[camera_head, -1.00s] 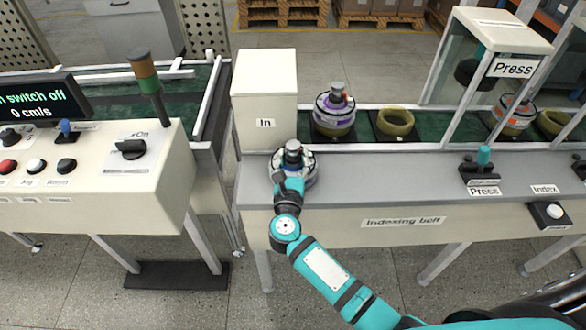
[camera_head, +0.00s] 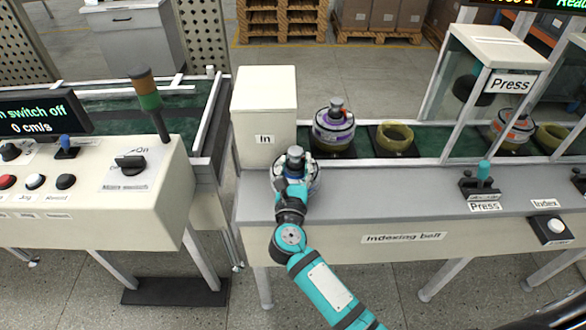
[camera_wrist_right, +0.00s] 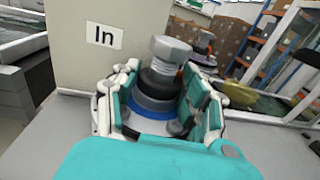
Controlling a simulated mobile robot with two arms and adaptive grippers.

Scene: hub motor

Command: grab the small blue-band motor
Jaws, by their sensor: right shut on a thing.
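The small blue-band motor (camera_head: 312,184) stands upright on the grey front ledge of the indexing belt, just in front of the box marked In. In the right wrist view the motor (camera_wrist_right: 155,95) shows a grey bolt-like top, a dark neck and a blue band. My right gripper (camera_head: 294,185) reaches it from the front. In the right wrist view the fingers of my right gripper (camera_wrist_right: 160,110) are on both sides of the motor and shut on it. The motor's lower part is partly hidden by the gripper. My left gripper is not in view.
The In box (camera_head: 264,115) stands right behind the motor. A purple-band motor (camera_head: 333,127) and an empty yellow ring (camera_head: 394,137) sit on the belt. An orange-band motor (camera_head: 513,127) is inside the Press frame. The ledge (camera_head: 400,178) to the right is clear up to the Press control (camera_head: 481,187).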

